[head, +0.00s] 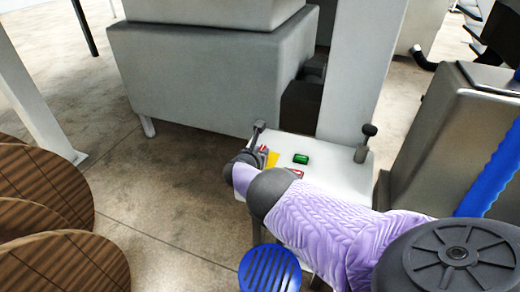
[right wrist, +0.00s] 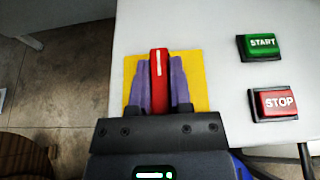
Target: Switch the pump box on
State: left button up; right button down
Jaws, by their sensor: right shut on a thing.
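The pump box (head: 330,160) is a white box with a pale top in the middle of the head view. On its top sits a red rotary switch with a white line (right wrist: 158,65) on a yellow plate (right wrist: 196,75). In the wrist view the white line points straight up the picture. My right gripper (right wrist: 160,82) is shut on the red switch, one purple finger on each side of it. In the head view my right gripper (head: 254,157) reaches over the box's left part and hides most of the switch. My left gripper is not in view.
A green START button (right wrist: 262,46) and a red STOP button (right wrist: 278,103) lie right of the switch. Two dark-knobbed levers stand on the box, one at the left (head: 258,131), one at the right (head: 364,145). Wooden reels (head: 45,190) stand at left; floor between is clear.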

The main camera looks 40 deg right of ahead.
dwell(0.5)
jog(key=c, duration=0.5)
grip_release()
jog(key=shift+c, duration=0.2)
jog(key=shift+a+r, duration=0.1)
jog(key=shift+r, duration=0.05)
jog(key=p+v, duration=0.2)
jog(key=p, duration=0.1)
jog(key=r+p+v, duration=0.1)
jog(key=p+v, duration=0.2)
jog(key=shift+w, duration=0.15)
jog(key=a+p, duration=0.1)
jog(key=s+a+p, duration=0.2)
jog(key=a, duration=0.1)
jog(key=shift+r+p, duration=0.3)
jog(key=shift+p, duration=0.05)
